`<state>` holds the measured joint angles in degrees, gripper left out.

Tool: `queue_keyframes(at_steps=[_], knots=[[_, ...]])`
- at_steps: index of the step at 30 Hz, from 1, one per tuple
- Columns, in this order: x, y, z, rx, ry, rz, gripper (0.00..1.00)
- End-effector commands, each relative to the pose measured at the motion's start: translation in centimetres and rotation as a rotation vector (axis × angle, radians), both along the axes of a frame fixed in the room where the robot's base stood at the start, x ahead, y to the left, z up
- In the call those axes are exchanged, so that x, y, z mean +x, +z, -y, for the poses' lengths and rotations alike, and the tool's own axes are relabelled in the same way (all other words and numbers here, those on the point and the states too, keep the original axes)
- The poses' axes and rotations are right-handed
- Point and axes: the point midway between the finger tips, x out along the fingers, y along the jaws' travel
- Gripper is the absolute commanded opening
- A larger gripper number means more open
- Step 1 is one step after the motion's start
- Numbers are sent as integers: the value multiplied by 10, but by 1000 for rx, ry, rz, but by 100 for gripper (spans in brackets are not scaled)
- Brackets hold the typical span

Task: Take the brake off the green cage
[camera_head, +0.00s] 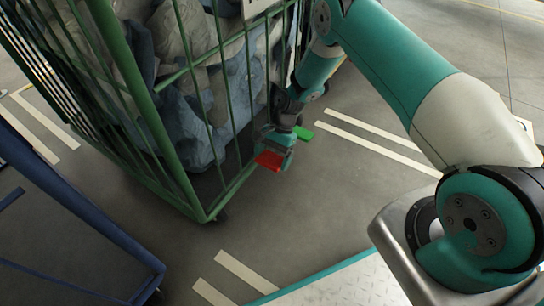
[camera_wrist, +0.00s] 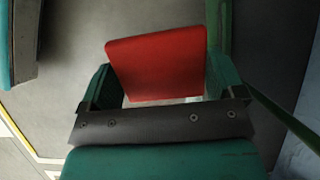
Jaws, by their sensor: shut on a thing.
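The green cage (camera_head: 209,215) is a tall wheeled frame of green bars at the upper left of the head view, filled with grey and blue bags. At its lower right edge are a red brake pedal (camera_head: 269,160) and a green pedal (camera_head: 303,132). My gripper (camera_head: 279,142) is down at the red pedal. In the wrist view, the red pedal (camera_wrist: 158,62) lies between the fingers of my gripper (camera_wrist: 163,85), which is shut on it. The green pedal cannot be made out in the wrist view.
A blue frame (camera_head: 75,205) stands at the lower left of the head view, a short way from the green cage. White floor stripes (camera_head: 365,142) run to the right of the cage. The grey floor in front of the pedals is clear.

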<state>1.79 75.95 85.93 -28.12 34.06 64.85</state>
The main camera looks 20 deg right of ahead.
Motion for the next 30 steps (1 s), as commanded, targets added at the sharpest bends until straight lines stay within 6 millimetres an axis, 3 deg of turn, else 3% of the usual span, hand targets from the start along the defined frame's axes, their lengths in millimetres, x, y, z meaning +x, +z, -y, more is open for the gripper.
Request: queue_keyframes(at_steps=[8,9,10,20,30], knots=[[4,3,3,-6,-2,7,46],[4,3,3,-6,-2,7,97],[4,3,3,-6,-2,7,100],[5,10,5,-4,-2,5,100],[26,78,35,-3,-4,8,100]])
